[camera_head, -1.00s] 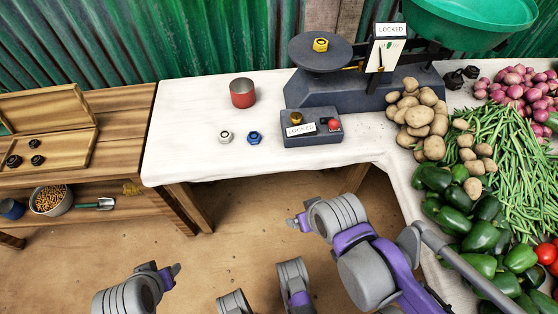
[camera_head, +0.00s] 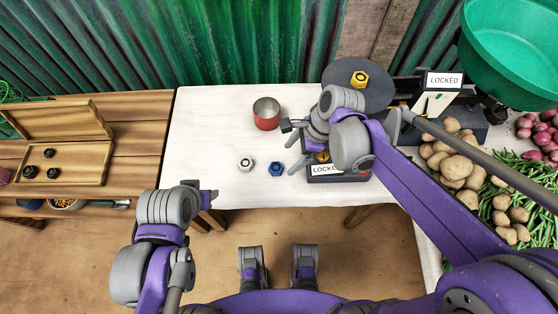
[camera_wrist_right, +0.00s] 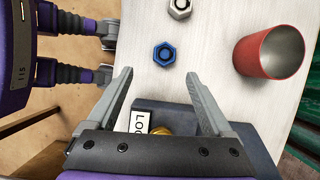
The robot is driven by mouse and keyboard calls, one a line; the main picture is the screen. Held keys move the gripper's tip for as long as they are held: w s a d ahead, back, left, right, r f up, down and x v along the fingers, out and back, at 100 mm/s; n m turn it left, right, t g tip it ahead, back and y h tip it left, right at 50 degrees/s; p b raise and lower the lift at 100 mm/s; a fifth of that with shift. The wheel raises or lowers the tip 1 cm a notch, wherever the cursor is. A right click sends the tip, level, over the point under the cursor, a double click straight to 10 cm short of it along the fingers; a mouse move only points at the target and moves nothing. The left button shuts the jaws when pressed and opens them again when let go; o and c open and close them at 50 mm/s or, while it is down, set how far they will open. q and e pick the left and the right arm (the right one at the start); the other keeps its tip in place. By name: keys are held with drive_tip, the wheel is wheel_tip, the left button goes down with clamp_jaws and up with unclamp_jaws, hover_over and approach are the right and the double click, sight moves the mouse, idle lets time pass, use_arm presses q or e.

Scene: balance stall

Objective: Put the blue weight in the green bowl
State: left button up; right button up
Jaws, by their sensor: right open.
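The blue weight (camera_head: 276,169), a small hex nut-like piece, lies on the white table. In the right wrist view the blue weight (camera_wrist_right: 164,54) shows just beyond the fingertips, centred between them. My right gripper (camera_head: 290,148) is open and empty above the table, beside the blue weight; its two spread fingers also show in the right wrist view (camera_wrist_right: 160,76). The green bowl (camera_head: 510,70) is at the upper right, by the scale, and its far right is cut off. My left gripper (camera_head: 211,196) is in front of the table's front left edge; its jaw opening is unclear.
A white-grey weight (camera_head: 246,164) lies left of the blue one. A red cup (camera_head: 267,115) stands behind. A dark box with a LOCKED label (camera_head: 325,170) is under my right arm. The scale's dark pan (camera_head: 345,78) bears a yellow weight (camera_head: 360,79). Potatoes (camera_head: 455,168) lie right.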

sight(276, 167)
drive_tip(key=x, duration=0.2)
drive_tip(key=shift+s+a+f, duration=0.1)
drive_tip(key=shift+s+f, duration=0.05)
drive_tip(key=shift+f, duration=0.15)
drive_tip(key=x, duration=0.2)
drive_tip(key=b+x, duration=0.1)
drive_tip(key=w+x, duration=0.1)
drive_tip(key=x, duration=0.1)
drive_tip(key=shift+a+f, duration=0.2)
drive_tip(key=shift+a, duration=0.25)
clamp_jaws()
